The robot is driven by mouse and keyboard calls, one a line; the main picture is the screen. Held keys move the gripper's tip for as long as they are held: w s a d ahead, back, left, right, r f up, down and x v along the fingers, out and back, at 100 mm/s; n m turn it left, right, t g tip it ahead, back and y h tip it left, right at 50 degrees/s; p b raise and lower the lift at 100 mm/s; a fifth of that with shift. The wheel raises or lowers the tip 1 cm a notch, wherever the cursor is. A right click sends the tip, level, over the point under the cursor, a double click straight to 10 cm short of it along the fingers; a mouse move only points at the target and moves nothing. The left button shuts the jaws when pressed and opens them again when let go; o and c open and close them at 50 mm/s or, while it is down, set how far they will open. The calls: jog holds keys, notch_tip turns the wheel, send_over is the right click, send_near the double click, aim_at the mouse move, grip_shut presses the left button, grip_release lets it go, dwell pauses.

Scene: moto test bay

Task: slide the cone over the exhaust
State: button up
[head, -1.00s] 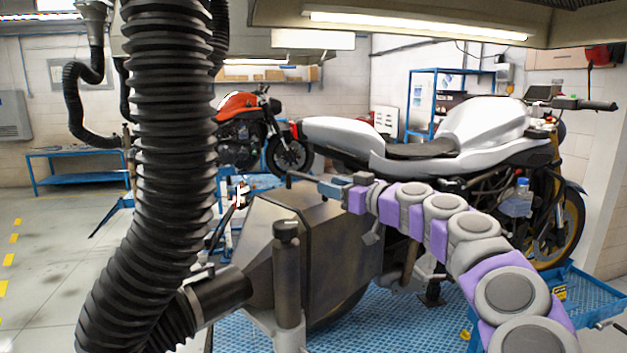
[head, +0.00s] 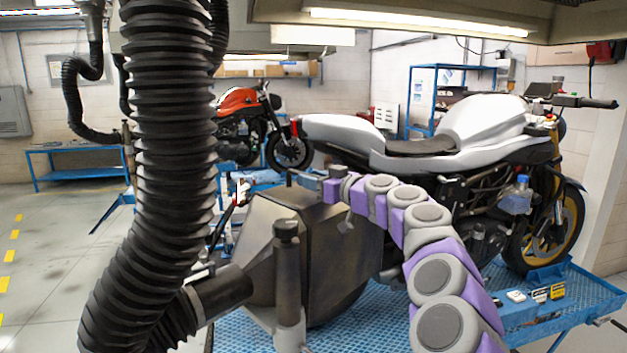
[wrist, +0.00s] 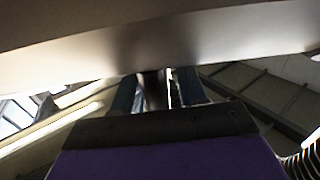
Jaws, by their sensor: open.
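The cone (head: 318,258) is a large brown-grey metal hood in the head view, standing behind the rear of the white motorcycle. A black pipe stub (head: 225,292) joins it to a thick black corrugated hose (head: 170,130). My gripper (head: 302,178) is open, just above the cone's top edge. In the wrist view its two dark bluish fingers (wrist: 160,92) stand apart with a narrow upright shape between them, which I cannot identify. A pale smooth surface (wrist: 160,40) spans the top there. I cannot make out the exhaust; the cone and my arm cover that area.
The white motorcycle (head: 485,130) stands on a blue lift platform (head: 585,290) with small boxes at its right. An upright metal post (head: 287,270) stands in front of the cone. An orange motorcycle (head: 238,112) is farther back. The floor at left (head: 50,260) is clear.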

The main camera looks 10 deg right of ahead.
jog(key=shift+c, duration=0.3)
grip_shut()
